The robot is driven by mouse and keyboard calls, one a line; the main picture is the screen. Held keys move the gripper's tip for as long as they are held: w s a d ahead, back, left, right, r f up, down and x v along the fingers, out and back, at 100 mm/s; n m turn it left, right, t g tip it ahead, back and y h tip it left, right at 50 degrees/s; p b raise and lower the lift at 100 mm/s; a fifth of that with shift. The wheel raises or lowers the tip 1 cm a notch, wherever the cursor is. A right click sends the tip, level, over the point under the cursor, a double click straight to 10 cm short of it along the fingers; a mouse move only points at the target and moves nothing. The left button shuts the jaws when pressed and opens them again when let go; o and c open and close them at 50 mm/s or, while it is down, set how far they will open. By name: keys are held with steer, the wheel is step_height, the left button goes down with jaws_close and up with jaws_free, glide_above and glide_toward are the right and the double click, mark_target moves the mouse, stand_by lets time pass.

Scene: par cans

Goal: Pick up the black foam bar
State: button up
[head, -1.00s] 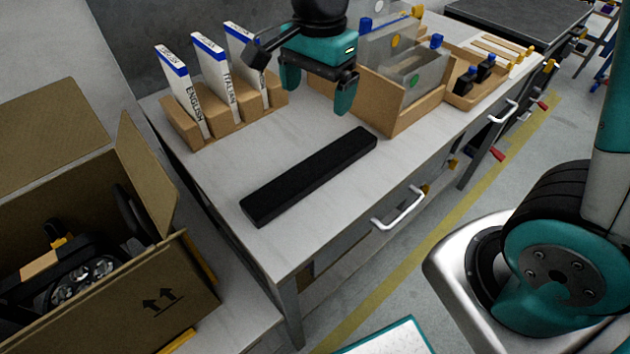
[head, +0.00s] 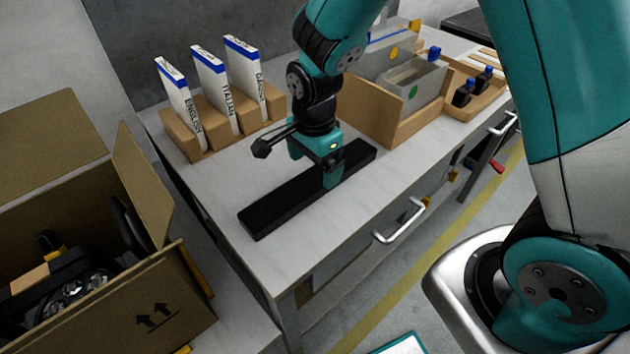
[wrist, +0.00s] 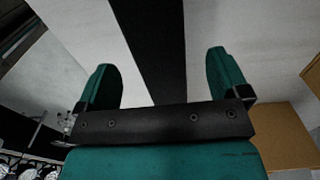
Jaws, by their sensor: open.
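The black foam bar (head: 282,200) lies flat on the light grey tabletop, running diagonally. My gripper (head: 313,170) is above the middle of the bar, with one finger in front of the bar's near side in the head view. In the wrist view the bar (wrist: 150,45) passes between the two open fingers of my gripper (wrist: 165,80), with a gap on both sides. I cannot tell how far the fingertips are above the table. Part of the bar is hidden behind the gripper in the head view.
A wooden holder (head: 196,151) with three upright booklets stands behind the bar. A wooden crate (head: 400,122) with grey dividers stands to the right. An open cardboard box (head: 150,310) is at the lower left. The table around the bar's left end is clear.

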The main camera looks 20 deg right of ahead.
mark_target(314, 178)
step_height(314, 178, down, 4)
steer(key=shift+s+a+f, duration=0.1)
steer(key=shift+s, duration=0.05)
steer(key=c, duration=1)
steer(key=shift+r, duration=0.2)
